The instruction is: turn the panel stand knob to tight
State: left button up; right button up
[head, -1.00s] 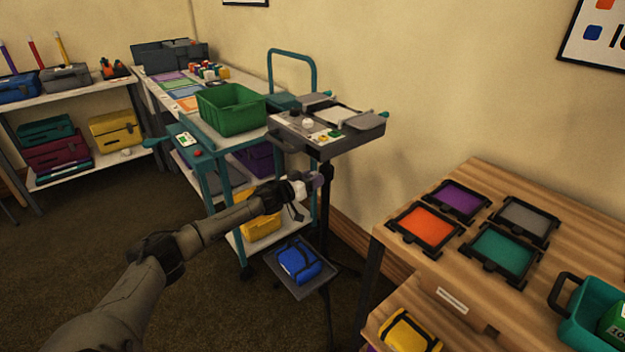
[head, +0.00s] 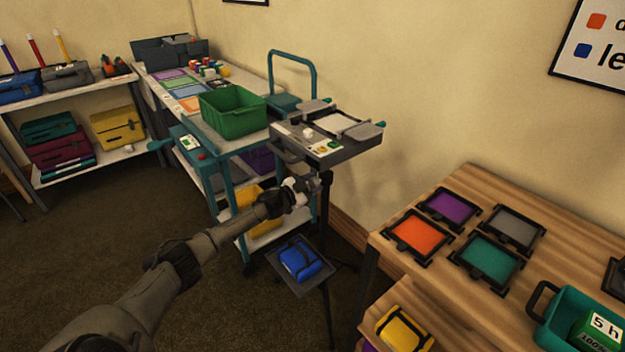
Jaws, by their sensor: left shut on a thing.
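The panel stand has a grey panel (head: 349,152) with small buttons and a white cap on top, carried on a dark upright pole (head: 325,212). My left gripper (head: 303,187) is beside the pole, below the panel. It is shut on the stand's small knob (head: 314,183) at the pole. The knob is mostly hidden by the fingers, and any marking of its setting is too small to read. My right gripper is not in view.
A teal cart (head: 222,207) with a green bin (head: 232,112) stands just left and behind. A wooden table (head: 402,262) with coloured frames is close on the right.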

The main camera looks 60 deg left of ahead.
pick_arm(q)
jog(key=m+p, duration=0.1)
jog(key=m, duration=0.3)
jog(key=shift+m, duration=2.8)
jog(key=o, duration=0.9)
jog(key=shift+s, duration=0.1)
jog(key=shift+s+d+p, duration=0.1)
jog(key=shift+s+p, duration=0.2)
jog(key=shift+s, duration=0.25)
jog(key=s+p, duration=0.1)
jog(key=s, duration=0.3)
jog(key=s+d+p, duration=0.1)
jog(key=s+p, duration=0.1)
jog(key=s, duration=0.2)
jog(key=s+p, duration=0.1)
jog(key=s, duration=0.3)
jog(key=shift+s+d, duration=0.2)
jog(key=shift+s, duration=0.05)
